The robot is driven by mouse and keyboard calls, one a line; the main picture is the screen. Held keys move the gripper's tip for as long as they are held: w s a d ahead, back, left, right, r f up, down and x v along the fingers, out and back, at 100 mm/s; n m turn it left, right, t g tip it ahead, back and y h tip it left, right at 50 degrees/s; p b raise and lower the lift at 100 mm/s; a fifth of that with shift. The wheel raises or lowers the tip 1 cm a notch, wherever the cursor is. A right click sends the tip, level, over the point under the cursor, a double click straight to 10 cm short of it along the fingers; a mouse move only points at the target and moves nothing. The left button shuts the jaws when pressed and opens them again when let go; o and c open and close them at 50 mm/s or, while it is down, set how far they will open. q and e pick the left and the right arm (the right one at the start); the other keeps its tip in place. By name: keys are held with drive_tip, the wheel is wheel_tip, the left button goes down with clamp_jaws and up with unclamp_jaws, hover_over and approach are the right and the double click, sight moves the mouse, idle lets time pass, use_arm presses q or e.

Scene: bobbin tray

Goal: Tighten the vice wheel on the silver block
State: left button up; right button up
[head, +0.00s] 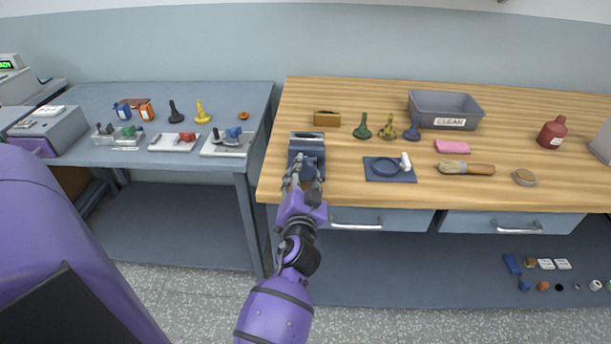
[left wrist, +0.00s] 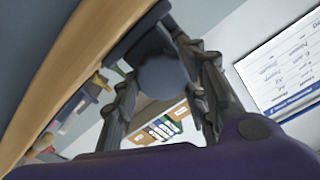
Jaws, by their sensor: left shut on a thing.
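The blue-grey vice (head: 307,146) stands at the left front edge of the wooden bench. A pale metallic top shows between or on its jaws; I cannot clearly tell the silver block from the jaws at this size. My left gripper (head: 303,182) is at the front of the vice, shut on the vice wheel. In the left wrist view the wheel (left wrist: 162,75) is a round dark grey disc between the two fingers of the gripper (left wrist: 165,105). In the head view the fingers hide the wheel. My right gripper is not in view.
A blue mat (head: 376,177) with a dark ring and a white piece lies right of the vice. A grey CLEAN bin (head: 477,108) is at the back. Drawer handles (head: 357,226) stick out below the bench edge.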

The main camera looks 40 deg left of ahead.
use_arm(q)
drive_tip(key=shift+m, duration=0.4)
drive_tip(key=o, duration=1.1)
drive_tip(key=shift+w+d, duration=0.1)
wheel_tip(320, 180, up, 10)
